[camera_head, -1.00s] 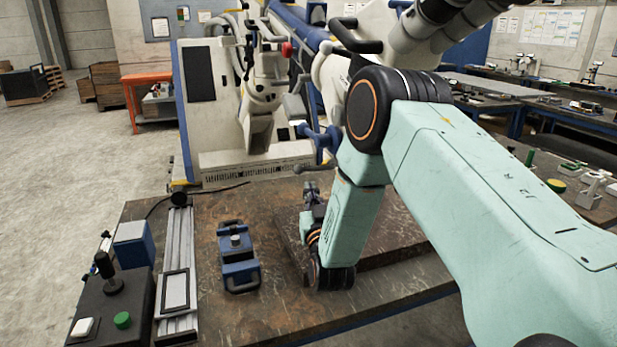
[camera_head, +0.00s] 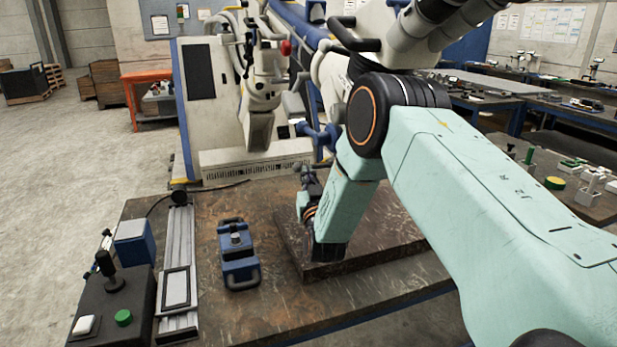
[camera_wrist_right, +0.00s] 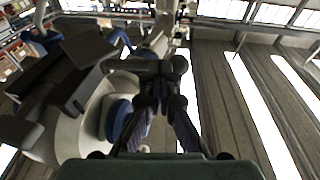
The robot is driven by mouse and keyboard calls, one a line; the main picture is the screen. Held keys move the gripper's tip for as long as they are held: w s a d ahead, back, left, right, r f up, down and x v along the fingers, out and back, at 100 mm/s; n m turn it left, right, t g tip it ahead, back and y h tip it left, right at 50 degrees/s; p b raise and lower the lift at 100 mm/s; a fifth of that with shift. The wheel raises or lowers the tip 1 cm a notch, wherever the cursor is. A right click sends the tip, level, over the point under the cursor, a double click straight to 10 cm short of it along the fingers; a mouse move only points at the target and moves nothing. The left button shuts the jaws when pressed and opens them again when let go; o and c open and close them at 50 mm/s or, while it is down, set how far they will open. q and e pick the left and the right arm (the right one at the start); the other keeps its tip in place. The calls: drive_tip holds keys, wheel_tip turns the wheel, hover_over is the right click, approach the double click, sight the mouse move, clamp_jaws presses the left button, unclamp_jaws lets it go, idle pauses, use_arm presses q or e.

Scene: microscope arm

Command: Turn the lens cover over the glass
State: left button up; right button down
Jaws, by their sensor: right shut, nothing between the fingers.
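The microscope arm is a white, jointed body (camera_head: 262,125) with blue fittings (camera_head: 318,134), standing behind the bench. I cannot clearly make out the lens cover or the glass. A white rounded body with a blue round part (camera_wrist_right: 119,120) shows left of the fingers in the right wrist view; I cannot tell whether that part is the cover. My right gripper (camera_head: 307,172) points upward just below the blue fittings, small and partly hidden by my arm. In the right wrist view, my right gripper (camera_wrist_right: 160,70) is shut and empty. My left gripper is out of view.
The brown bench top (camera_head: 215,310) carries a blue clamp block (camera_head: 238,262), a metal rail (camera_head: 180,250) and a black control box (camera_head: 110,305) with a joystick. A raised dark plate (camera_head: 370,245) lies under my right wrist. The bench's front middle is clear.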

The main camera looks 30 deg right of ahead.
sight(301, 169)
drive_tip(key=w+m+g+h+b, duration=0.1)
drive_tip(key=h+b, duration=0.1)
drive_tip(key=w+m+g+h+b, duration=0.2)
drive_tip(key=shift+w+h, duration=0.1)
drive_tip(key=shift+h, duration=0.3)
drive_tip(key=shift+w+d+b, duration=0.35)
drive_tip(key=shift+w+b, duration=0.05)
drive_tip(key=shift+b, duration=0.2)
drive_tip(key=shift+w, duration=0.15)
idle(0.4)
